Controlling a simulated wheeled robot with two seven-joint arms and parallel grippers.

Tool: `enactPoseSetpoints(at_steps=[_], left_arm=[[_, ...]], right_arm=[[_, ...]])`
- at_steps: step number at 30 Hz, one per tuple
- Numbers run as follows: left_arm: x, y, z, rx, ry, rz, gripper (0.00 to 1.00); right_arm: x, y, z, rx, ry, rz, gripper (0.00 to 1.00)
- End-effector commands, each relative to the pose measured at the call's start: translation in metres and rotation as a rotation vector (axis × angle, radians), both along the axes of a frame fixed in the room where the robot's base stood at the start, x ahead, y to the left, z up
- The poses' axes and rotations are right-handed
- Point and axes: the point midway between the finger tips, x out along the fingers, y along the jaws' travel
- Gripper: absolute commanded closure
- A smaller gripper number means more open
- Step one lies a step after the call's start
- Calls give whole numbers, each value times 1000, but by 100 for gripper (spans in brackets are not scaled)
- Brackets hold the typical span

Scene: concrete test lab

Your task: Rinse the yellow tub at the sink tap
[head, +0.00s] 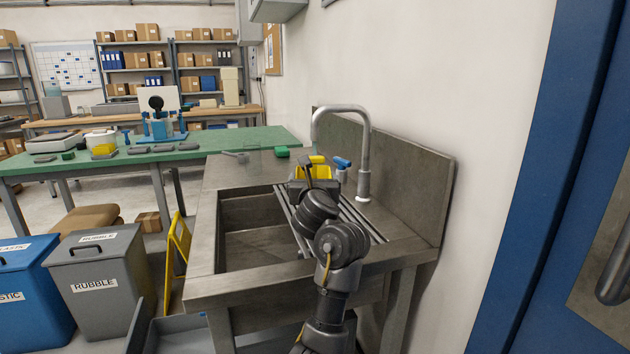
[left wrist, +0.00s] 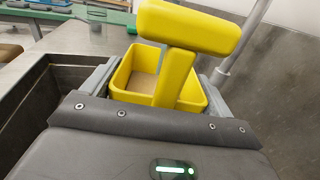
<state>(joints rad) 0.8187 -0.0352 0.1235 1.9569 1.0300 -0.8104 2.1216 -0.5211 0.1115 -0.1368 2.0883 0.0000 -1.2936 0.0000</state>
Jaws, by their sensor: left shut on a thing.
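The yellow tub (head: 321,172) is at the drainer side of the sink, near the tap, partly hidden by my gripper. In the left wrist view the open tub (left wrist: 196,98) shows a tan patch inside and a T-shaped yellow handle (left wrist: 190,27). I see no water running. My right gripper is out of view.
The empty sink basin (head: 255,230) lies left of my arm. A steel splashback (head: 410,190) stands at the right. A small green object (head: 282,153) lies on the back counter. A green-topped table (head: 225,139), grey bin (head: 100,275) and blue bin (head: 30,300) are to the left.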

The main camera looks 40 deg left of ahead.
Motion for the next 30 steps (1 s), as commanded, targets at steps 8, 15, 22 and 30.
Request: enactPoseSetpoints(at_steps=[8,15,22,30], left_arm=[[-24,2,2,0,-1,0,39],[-44,4,2,-1,-1,-1,39],[-59,5,1,0,0,-1,39],[-61,5,0,0,0,-1,39]], right_arm=[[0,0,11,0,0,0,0],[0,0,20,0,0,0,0],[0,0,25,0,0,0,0],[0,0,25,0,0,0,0]])
